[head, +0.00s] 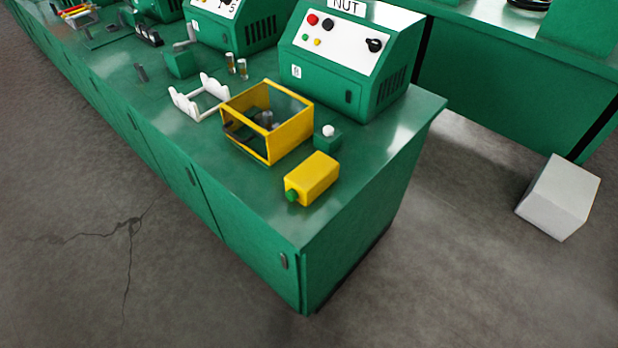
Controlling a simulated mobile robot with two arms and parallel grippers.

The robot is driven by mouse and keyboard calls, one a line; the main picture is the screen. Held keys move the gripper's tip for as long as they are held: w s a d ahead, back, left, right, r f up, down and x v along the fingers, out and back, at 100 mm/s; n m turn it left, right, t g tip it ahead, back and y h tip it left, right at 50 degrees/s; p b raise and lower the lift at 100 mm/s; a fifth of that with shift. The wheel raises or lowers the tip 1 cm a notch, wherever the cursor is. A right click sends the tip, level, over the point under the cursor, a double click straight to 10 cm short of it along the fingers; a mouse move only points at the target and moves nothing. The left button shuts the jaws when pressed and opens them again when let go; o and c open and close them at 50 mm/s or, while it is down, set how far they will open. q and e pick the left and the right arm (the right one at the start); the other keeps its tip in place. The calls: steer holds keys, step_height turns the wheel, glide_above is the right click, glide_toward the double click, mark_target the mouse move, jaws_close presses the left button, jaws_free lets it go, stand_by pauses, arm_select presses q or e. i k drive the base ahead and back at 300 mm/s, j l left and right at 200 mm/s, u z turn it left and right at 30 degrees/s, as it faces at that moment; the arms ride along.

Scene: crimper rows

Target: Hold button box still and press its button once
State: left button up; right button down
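The yellow button box (314,177) lies on the green bench top near its front right corner. Its round green button (292,196) sticks out of the end facing the front left. Nothing touches the box, and it stands apart from the yellow frame behind it. Neither of my grippers shows in the head view.
A yellow open-sided guard (267,124), a small green block with a white knob (328,131) and a white rack (200,97) stand close behind the box. The NUT machine (345,60) is further back. The bench top (365,160) is clear right of the box. A white block (558,197) is on the floor.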

mark_target(292, 194)
steer(key=u, duration=0.3)
steer(key=l+u, duration=0.35)
steer(key=i+l+u, duration=0.1)
steer(key=u, duration=0.25)
steer(key=l+u, duration=0.5)
steer(key=l, duration=0.6)
steer(key=k+l+u, duration=0.1)
steer(key=l, duration=0.65)
